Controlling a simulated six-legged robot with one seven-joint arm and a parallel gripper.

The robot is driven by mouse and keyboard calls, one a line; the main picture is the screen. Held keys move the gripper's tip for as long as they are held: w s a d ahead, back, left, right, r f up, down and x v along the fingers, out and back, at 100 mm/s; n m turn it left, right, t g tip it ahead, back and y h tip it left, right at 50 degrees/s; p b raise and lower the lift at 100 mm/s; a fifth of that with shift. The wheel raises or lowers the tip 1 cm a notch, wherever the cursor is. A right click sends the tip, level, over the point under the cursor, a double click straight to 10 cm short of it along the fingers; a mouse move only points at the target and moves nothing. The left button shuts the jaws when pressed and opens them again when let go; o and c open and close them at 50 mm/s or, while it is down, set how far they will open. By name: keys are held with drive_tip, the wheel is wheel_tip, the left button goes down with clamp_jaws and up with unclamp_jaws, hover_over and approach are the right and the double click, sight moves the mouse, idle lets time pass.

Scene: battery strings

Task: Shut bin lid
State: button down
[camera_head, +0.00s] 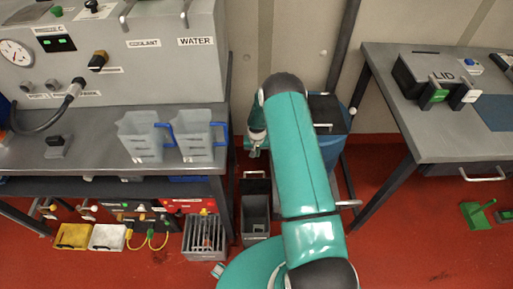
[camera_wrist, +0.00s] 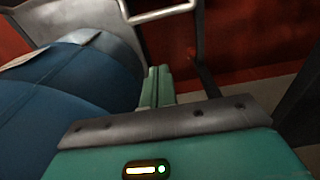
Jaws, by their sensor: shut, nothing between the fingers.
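A small grey open-topped bin (camera_head: 255,226) stands on the red floor between the left bench and my arm. A dark panel (camera_head: 256,184) stands up at its back edge and looks like its raised lid. My gripper (camera_head: 254,152) is above and behind the bin, apart from it, beside the right end of the left bench. In the wrist view my gripper (camera_wrist: 157,82) shows two green fingers close together, with nothing between them. A large blue rounded thing (camera_wrist: 65,105) fills the left of that view; I cannot tell what it is.
Two clear jugs (camera_head: 170,138) stand near the left bench's right edge. A grey slotted crate (camera_head: 203,237) is left of the bin. A blue, dark-topped unit (camera_head: 327,112) is partly hidden behind my arm. The right table (camera_head: 440,135) holds a box marked LID (camera_head: 438,75).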

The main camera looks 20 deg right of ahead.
drive_tip(key=s+a+f, duration=0.1)
drive_tip(key=s+f, duration=0.2)
drive_tip(key=f, duration=0.2)
drive_tip(key=shift+a, duration=0.2)
drive_tip(key=shift+s+f, duration=0.1)
drive_tip(key=shift+s, duration=0.1)
